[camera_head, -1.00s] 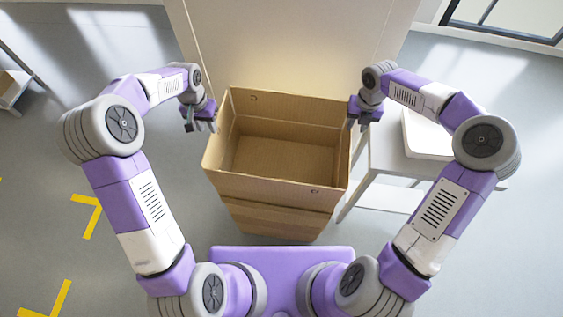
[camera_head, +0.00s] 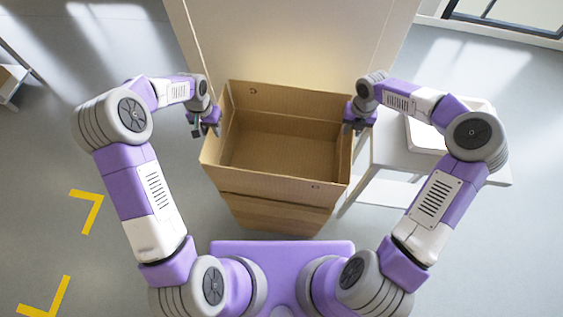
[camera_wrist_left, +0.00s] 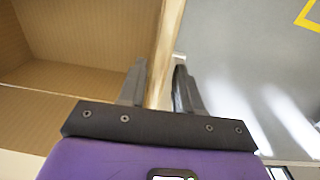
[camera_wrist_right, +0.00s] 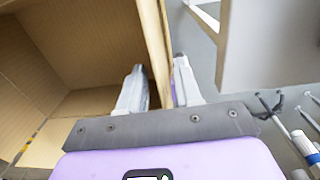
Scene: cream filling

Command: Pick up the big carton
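The big carton (camera_head: 275,190) is an open-topped brown cardboard box standing upright in front of me in the head view. My left gripper (camera_head: 207,130) is at its left rim. In the left wrist view the carton's wall (camera_wrist_left: 166,55) runs between the two parted fingers (camera_wrist_left: 158,85). My right gripper (camera_head: 356,127) is at the right rim. In the right wrist view the wall (camera_wrist_right: 154,40) also passes between parted fingers (camera_wrist_right: 158,85), with a gap beside it. Both grippers look open around the walls. The carton's inside looks empty.
A white table (camera_head: 482,172) with a pale box (camera_head: 425,135) on it stands close to the right of the carton. A large pale panel (camera_head: 290,40) is behind the carton. Grey floor (camera_head: 50,150) with yellow marks (camera_head: 90,210) is clear on the left.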

